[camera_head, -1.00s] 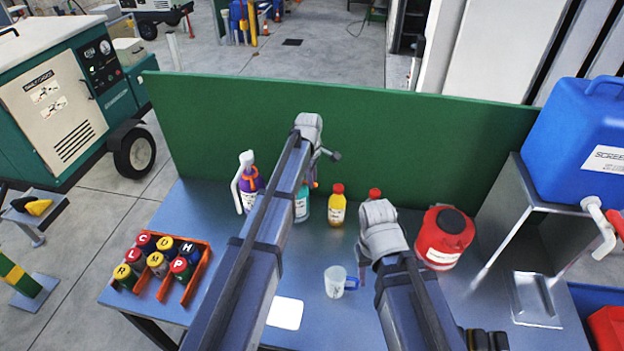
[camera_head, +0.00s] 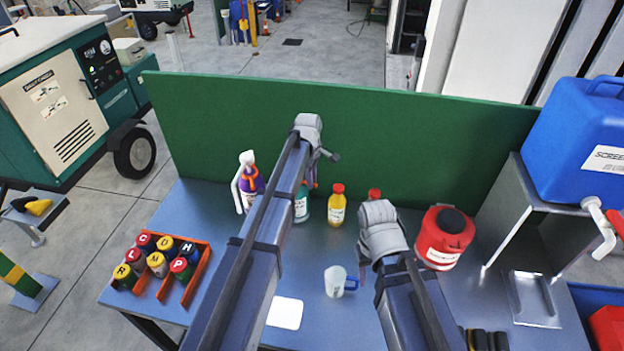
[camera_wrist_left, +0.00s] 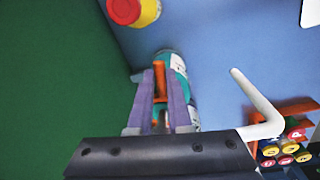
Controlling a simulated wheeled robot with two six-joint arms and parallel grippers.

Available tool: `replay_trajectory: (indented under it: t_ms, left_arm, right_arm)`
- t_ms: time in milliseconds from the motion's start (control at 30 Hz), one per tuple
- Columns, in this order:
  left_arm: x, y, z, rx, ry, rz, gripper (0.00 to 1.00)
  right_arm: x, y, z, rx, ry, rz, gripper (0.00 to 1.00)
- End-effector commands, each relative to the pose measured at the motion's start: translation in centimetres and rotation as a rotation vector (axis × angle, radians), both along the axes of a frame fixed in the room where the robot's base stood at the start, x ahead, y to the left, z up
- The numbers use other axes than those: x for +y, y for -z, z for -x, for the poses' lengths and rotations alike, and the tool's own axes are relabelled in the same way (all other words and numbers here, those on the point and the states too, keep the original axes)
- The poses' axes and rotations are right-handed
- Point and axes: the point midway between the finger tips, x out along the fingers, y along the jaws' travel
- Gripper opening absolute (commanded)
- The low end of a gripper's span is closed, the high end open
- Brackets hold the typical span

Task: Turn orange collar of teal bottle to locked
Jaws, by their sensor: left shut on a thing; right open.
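The teal bottle (camera_head: 302,208) stands on the bench near the green panel, partly hidden behind my left arm. In the left wrist view the bottle (camera_wrist_left: 178,64) shows from above, its orange collar (camera_wrist_left: 159,82) between the purple fingers. My left gripper (camera_wrist_left: 160,92) is shut on the orange collar; in the head view its fingers (camera_head: 313,180) are mostly hidden by the arm. The collar's lock marks cannot be read. My right gripper (camera_head: 366,278) is open and empty above the bench, close to the mug.
A purple spray bottle (camera_head: 250,188) stands left of the teal bottle, a yellow bottle (camera_head: 337,208) right of it. A red-capped bottle (camera_head: 374,194) and red can (camera_head: 445,238) stand further right. A mug (camera_head: 335,281) and orange rack (camera_head: 196,274) are nearer.

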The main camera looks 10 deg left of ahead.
Motion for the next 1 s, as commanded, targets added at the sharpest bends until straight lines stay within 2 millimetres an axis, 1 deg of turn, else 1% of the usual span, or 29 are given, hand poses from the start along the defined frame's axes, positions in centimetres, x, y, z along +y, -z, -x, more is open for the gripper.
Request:
replay_trajectory:
  t_ms: [600,800,1000]
  left_arm:
    - [1.3,0.0,2.3,0.000,0.423,0.000,0.00]
    - [1.7,0.0,2.7,0.000,0.522,0.000,0.00]
    - [1.9,0.0,2.9,0.000,0.574,0.001,0.00]
  right_arm:
    - [0.0,0.0,0.0,0.000,0.000,0.000,0.50]
    - [0.0,0.0,0.0,0.000,0.000,0.000,0.50]
    - [0.0,0.0,0.0,0.000,0.000,0.000,0.50]
